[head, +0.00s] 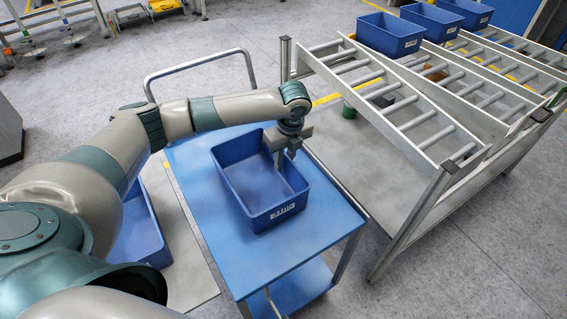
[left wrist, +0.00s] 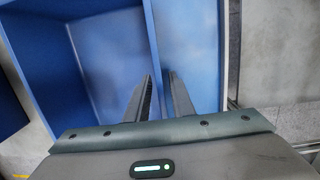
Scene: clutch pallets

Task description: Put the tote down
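The blue tote (head: 275,214) with a white label on its near side is at the blue cart top (head: 262,262) in the head view. It looks empty and upright and appears to rest on the surface. My left gripper (head: 286,154) points down at the tote's right-hand wall. In the left wrist view the tote wall (left wrist: 108,50) runs up between the two fingers (left wrist: 160,82), which sit close on either side of it. My right gripper is not in view.
A sloped roller rack (head: 405,110) stands right of the cart, with several blue totes (head: 390,34) at its top. Another blue tote (head: 140,235) sits left of the cart, partly behind my arm. The cart's handle (head: 200,62) rises at the far end.

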